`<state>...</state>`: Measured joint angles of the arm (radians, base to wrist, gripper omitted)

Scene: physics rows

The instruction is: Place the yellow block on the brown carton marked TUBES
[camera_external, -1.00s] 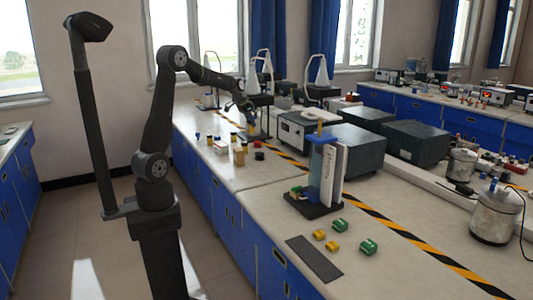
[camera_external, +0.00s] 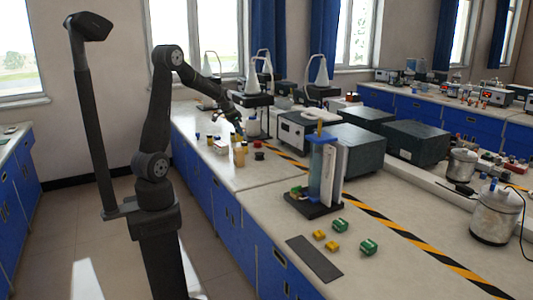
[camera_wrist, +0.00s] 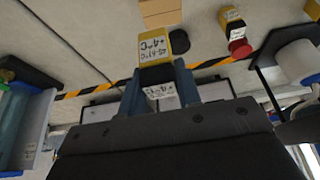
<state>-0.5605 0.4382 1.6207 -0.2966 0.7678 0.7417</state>
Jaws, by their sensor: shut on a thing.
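My gripper (camera_external: 236,128) is low over the far part of the left bench. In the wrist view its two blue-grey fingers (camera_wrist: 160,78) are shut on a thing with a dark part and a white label. This appears to be the yellow block (camera_wrist: 146,42), whose labelled face shows just beyond the fingertips; the overlap makes its extent hard to tell. A plain brown carton (camera_wrist: 160,14) shows beyond it, at the top edge of the wrist view. It seems to be the small tan box (camera_external: 240,158) in the external view. No TUBES marking is readable.
A red-topped button on a yellow base (camera_wrist: 238,42) and a black round thing (camera_wrist: 179,42) are near the block. The blue column on a black stand (camera_external: 322,170) is nearer the camera. Bare bench (camera_external: 240,180) lies in front.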

